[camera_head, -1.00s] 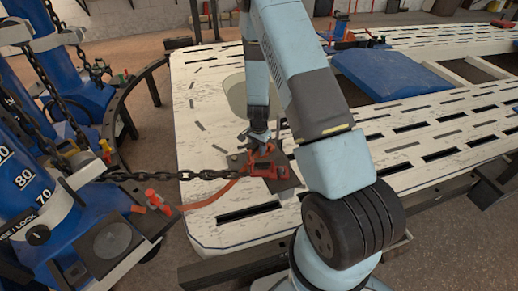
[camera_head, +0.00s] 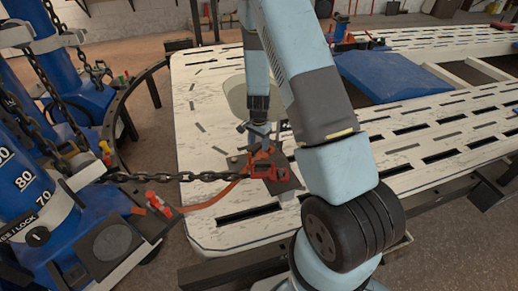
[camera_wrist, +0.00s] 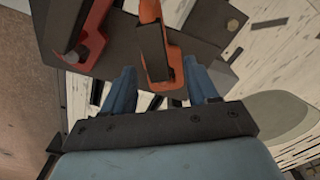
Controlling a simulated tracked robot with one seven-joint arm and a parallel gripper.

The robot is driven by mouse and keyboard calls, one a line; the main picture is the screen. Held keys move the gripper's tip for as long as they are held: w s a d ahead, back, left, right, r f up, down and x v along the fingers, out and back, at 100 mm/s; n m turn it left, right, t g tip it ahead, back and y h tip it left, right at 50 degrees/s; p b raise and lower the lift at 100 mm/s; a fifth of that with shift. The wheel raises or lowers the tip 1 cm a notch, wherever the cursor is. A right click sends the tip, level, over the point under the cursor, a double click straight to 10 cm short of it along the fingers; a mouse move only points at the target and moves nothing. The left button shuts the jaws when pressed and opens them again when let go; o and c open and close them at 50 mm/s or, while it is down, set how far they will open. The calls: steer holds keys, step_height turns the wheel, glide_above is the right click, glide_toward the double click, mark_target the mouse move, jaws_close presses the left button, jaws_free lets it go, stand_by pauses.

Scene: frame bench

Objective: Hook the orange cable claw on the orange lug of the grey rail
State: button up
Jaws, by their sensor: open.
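An orange-red clamp-like piece (camera_head: 263,169) sits on a dark grey plate (camera_head: 287,182) on the white bench. A dark chain and an orange strap run to it from the left. In the wrist view, an orange piece with a dark block (camera_wrist: 149,12) stands between and just beyond my gripper's (camera_wrist: 160,82) open blue fingers. A second, redder hook-shaped piece (camera_wrist: 95,40) lies left of it, around or beside a grey bolt head. I cannot tell which is the claw and which the lug. My gripper also shows just above the clamp-like piece in the head view (camera_head: 260,140).
The slotted white bench (camera_head: 215,110) spreads around the clamp-like piece. Blue towers with chains (camera_head: 75,95) and a curved dark rail stand at the left. A blue panel (camera_head: 385,75) lies at the right. The taut chain (camera_head: 205,176) crosses the bench's left edge.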

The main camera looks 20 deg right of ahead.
step_height(320, 180, up, 9)
steer(key=shift+f, duration=0.15)
stand_by(0.5)
steer(key=s+a+r+n+t+y, duration=0.1)
steer(key=s+r+n, duration=0.3)
steer(key=r, duration=0.9)
steer(key=s+r+n+t, duration=0.2)
steer(key=s+r, duration=0.5)
steer(key=r, duration=0.6)
steer(key=s+r+n+t, duration=0.1)
steer(key=s+r+n, duration=0.1)
steer(key=s+r, duration=0.3)
steer(key=s+d+r+n+t+h, duration=0.1)
steer(key=s+r+n, duration=0.2)
steer(key=s, duration=1.1)
steer(key=shift+s+r+t, duration=0.2)
steer(key=shift+r+t, duration=0.1)
steer(key=shift+r, duration=1.45)
steer(key=shift+d, duration=0.1)
